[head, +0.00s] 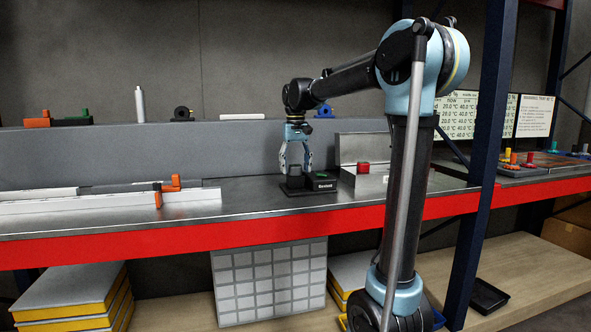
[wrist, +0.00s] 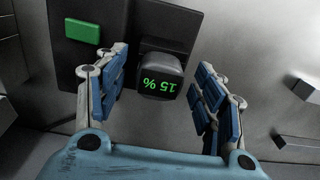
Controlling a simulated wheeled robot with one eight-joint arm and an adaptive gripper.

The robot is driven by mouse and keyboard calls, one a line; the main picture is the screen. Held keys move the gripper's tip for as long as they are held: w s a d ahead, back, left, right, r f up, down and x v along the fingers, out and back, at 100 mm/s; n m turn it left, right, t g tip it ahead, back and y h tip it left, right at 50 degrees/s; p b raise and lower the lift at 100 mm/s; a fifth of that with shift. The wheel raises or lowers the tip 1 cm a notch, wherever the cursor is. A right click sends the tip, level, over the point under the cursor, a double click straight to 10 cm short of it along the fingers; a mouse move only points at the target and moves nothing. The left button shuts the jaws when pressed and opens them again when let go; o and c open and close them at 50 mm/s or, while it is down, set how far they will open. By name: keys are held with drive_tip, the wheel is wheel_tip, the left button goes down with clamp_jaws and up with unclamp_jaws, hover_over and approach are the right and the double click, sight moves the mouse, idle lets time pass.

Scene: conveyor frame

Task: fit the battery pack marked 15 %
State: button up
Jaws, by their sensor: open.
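The battery pack (wrist: 159,76) is a small dark block with green "15 %" on its face. In the wrist view it lies between the two fingers of my gripper (wrist: 161,70), with a gap on each side. My gripper is open and also shows in the head view (head: 295,169), pointing down. The pack stands at a dark base (wrist: 88,14) with a green block on it (wrist: 84,36).
A long rail with orange clamps (head: 158,194) lies to the left. A grey back wall (head: 150,155) runs behind the bench. A dark blue post (head: 482,170) rises at the right.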

wheel_tip(320, 180, up, 12)
drive_tip(key=s+d+f+m+t, duration=0.1)
drive_tip(key=s+d+f+m, duration=0.1)
drive_tip(key=s+d+f, duration=1.5)
drive_tip(key=s+f, duration=0.6)
drive_tip(key=f, duration=0.3)
drive_tip(key=s+d+f+m+t, duration=0.1)
drive_tip(key=s+d+f, duration=0.1)
drive_tip(key=s+f, duration=0.6)
wheel_tip(320, 180, down, 4)
drive_tip(key=shift+s+d+f, duration=0.15)
drive_tip(key=shift+s+d, duration=0.1)
drive_tip(key=shift+d, duration=0.15)
drive_tip(key=shift+w+f, duration=0.2)
drive_tip(key=shift+w, duration=0.25)
